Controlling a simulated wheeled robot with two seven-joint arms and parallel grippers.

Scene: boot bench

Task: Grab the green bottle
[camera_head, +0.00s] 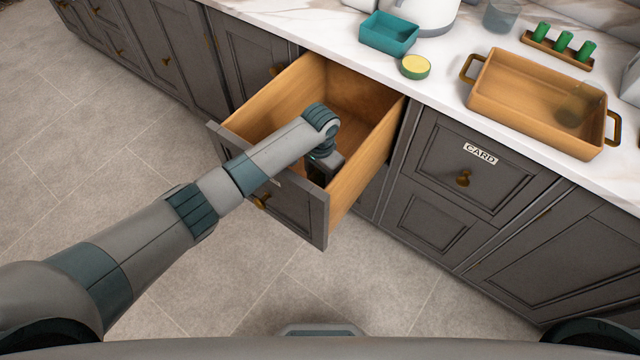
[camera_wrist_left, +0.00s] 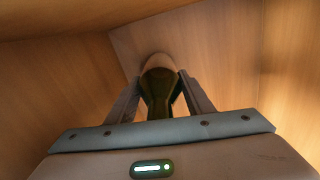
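The green bottle (camera_wrist_left: 158,92) shows in the left wrist view as a dark green, glossy shape inside the open wooden drawer (camera_head: 362,125). It is between the two fingers of my left gripper (camera_wrist_left: 160,80), with the fingertips close along both its sides. A thin gap shows by the right finger, and I cannot tell whether the fingers press on it. In the head view my left gripper (camera_head: 322,168) reaches down into the drawer near its front panel, and the bottle is hidden there. My right gripper is not in view.
The drawer walls stand close around the gripper. The marble counter (camera_head: 440,85) above holds a teal tray (camera_head: 388,34), a round yellow-topped green item (camera_head: 414,67), a wooden tray (camera_head: 530,105) with a glass, and a rack of green items (camera_head: 558,50). The floor (camera_head: 90,150) is clear.

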